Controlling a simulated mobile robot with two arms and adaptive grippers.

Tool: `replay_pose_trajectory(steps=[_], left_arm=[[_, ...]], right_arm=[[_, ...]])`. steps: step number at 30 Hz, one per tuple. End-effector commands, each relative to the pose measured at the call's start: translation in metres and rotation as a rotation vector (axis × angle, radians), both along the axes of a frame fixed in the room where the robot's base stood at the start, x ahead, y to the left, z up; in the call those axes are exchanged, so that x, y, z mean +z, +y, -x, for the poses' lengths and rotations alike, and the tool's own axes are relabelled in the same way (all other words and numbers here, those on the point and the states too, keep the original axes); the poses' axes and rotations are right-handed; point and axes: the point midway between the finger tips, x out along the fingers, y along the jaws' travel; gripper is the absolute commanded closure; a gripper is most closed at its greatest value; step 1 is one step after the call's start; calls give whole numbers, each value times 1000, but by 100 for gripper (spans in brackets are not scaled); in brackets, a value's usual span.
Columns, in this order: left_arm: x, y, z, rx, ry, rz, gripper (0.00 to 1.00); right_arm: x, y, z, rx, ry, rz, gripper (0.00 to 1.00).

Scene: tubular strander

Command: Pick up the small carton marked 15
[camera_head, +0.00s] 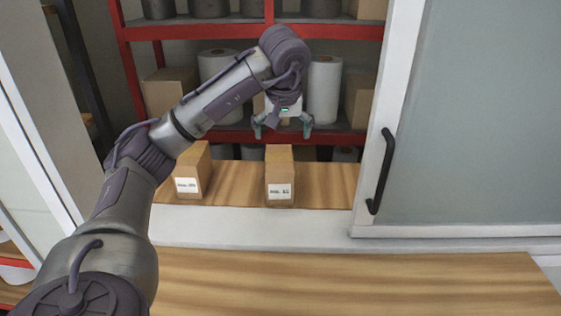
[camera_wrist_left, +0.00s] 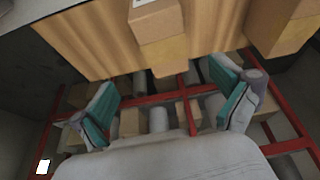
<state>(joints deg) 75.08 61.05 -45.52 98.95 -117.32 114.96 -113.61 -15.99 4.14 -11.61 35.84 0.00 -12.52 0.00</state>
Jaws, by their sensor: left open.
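The small carton (camera_head: 279,172) whose label appears to read 15 stands upright on a wooden ledge, label facing me. My left gripper (camera_head: 283,130) is open and empty, behind and a little above this carton in the head view, with its fingertips apart and pointing down. In the left wrist view, what looks like the same carton (camera_wrist_left: 158,22) is at the top centre, beyond the open fingers (camera_wrist_left: 166,92); only an edge of its label shows. Nothing is between the fingers. My right gripper is not in view.
A similar carton (camera_head: 192,170) with a different label stands to the left on the ledge (camera_head: 235,183). Red shelving (camera_head: 195,31) with rolls and boxes is behind. A glass door (camera_head: 470,120) with a black handle is at right. The wooden counter (camera_head: 350,280) in front is clear.

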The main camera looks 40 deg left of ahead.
Motion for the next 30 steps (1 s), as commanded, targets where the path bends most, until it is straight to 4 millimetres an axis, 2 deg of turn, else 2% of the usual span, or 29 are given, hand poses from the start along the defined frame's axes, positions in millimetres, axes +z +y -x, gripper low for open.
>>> replay_pose_trajectory(steps=[6, 10, 14, 22, 25, 30], left_arm=[[-31, 9, -7, 2, 7, -1, 0], [-55, 16, -14, 3, 6, -1, 0], [-71, 21, -20, 2, 5, 0, 0], [-91, 29, -22, 2, 7, -1, 0], [-105, 34, -24, 2, 7, -1, 0], [-124, 39, -30, 1, 3, 0, 0]], right_arm=[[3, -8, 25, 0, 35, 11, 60], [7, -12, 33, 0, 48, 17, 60], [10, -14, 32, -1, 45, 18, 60], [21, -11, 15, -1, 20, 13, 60], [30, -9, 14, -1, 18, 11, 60], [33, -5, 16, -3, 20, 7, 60]])
